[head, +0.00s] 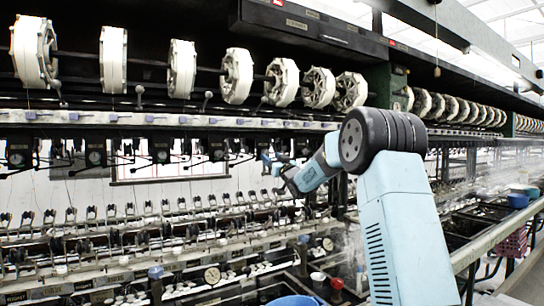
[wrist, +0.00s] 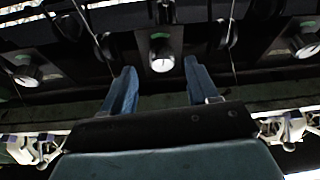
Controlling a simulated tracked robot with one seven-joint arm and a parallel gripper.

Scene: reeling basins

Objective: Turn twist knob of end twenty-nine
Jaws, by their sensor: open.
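A pale twist knob (wrist: 162,62) with a green mark above it sits on a dark housing in the wrist view. It is framed between the two blue fingers of my gripper (wrist: 160,72), which are spread apart with nothing held. The fingertips look close to the housing, but I cannot tell how near they are to the knob. In the head view my gripper (head: 271,163) is at the row of dark units below the rail. The knob there is too small or hidden behind the gripper. No number for end twenty-nine is legible.
Similar knobs stand to the left (wrist: 26,74) and right (wrist: 304,48) in the wrist view. Thin threads or wires hang on both sides of the middle knob. In the head view, large white reels (head: 237,76) hang above and a basin bench (head: 180,265) runs below.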

